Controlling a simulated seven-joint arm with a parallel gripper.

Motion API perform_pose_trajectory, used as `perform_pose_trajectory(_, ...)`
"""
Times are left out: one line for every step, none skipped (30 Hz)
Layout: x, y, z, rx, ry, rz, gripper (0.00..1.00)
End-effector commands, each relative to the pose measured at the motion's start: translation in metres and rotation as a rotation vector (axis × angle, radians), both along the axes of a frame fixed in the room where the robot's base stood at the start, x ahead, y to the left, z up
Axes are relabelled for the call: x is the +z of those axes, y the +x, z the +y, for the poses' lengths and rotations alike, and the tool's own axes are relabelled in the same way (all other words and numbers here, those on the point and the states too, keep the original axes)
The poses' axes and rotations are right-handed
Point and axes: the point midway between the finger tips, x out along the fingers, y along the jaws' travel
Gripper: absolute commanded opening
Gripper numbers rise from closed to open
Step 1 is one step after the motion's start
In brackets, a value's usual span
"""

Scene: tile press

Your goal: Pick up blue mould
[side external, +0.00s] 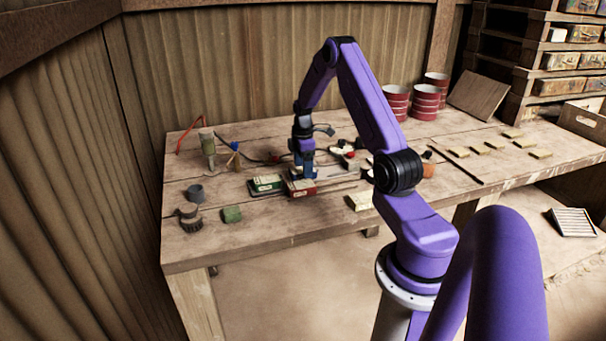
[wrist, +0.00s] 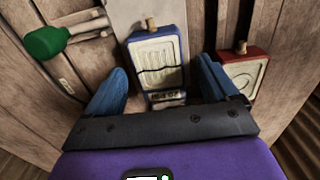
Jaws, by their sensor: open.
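The blue mould (wrist: 185,42) is in the upper middle of the wrist view. It is a blue-edged block with a pale ridged face, a dark line across it, a small wooden knob at its far end and a label at its near end. My gripper (wrist: 162,68) is open, with one blue finger on each side of the mould and gaps visible between. I cannot tell its height above the mould. In the side view my gripper (side external: 304,173) points down over the bench, and the blue mould is not clearly distinguishable there.
A red mould (wrist: 262,57) lies just right of my right finger; it also shows in the side view (side external: 302,190). A green mould (side external: 266,184) is beside it. Red-and-white tins (side external: 427,100) stand at the back of the bench (side external: 255,240).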

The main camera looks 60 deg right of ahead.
Motion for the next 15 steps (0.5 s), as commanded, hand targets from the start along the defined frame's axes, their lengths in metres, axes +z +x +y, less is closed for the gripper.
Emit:
perform_pose_trajectory(-0.005, -0.0003, 0.0001, 0.0, 0.001, 0.001, 0.87)
perform_pose_trajectory(-0.0066, -0.0001, 0.0001, 0.0, 0.0, 0.0, 0.87)
perform_pose_trajectory(-0.0081, 0.0001, -0.0001, 0.0, -0.001, -0.001, 0.87)
perform_pose_trajectory(-0.0088, 0.0001, -0.0001, 0.0, -0.001, -0.001, 0.87)
perform_pose_trajectory(-0.0091, 0.0001, -0.0001, 0.0, -0.001, -0.001, 0.87)
perform_pose_trajectory(-0.0092, 0.0001, -0.0001, 0.0, -0.001, -0.001, 0.87)
perform_pose_trajectory(-0.0091, 0.0002, -0.0002, 0.0, -0.001, -0.001, 0.87)
perform_pose_trajectory(-0.009, 0.0002, -0.0002, 0.0, -0.001, -0.001, 0.87)
perform_pose_trajectory(-0.0089, 0.0002, -0.0002, 0.0, -0.001, -0.001, 0.87)
perform_pose_trajectory(-0.0089, 0.0002, -0.0002, 0.0, -0.001, -0.001, 0.87)
perform_pose_trajectory(-0.0088, 0.0002, -0.0002, 0.0, -0.001, -0.001, 0.81)
perform_pose_trajectory(-0.0088, 0.0002, -0.0002, 0.0, -0.001, -0.001, 0.68)
perform_pose_trajectory(-0.0088, 0.0002, -0.0002, 0.0, -0.001, -0.001, 0.58)
perform_pose_trajectory(-0.0088, 0.0002, -0.0002, 0.0, -0.001, -0.001, 0.48)
perform_pose_trajectory(-0.0087, 0.0002, -0.0002, 0.0, -0.001, -0.001, 0.35)
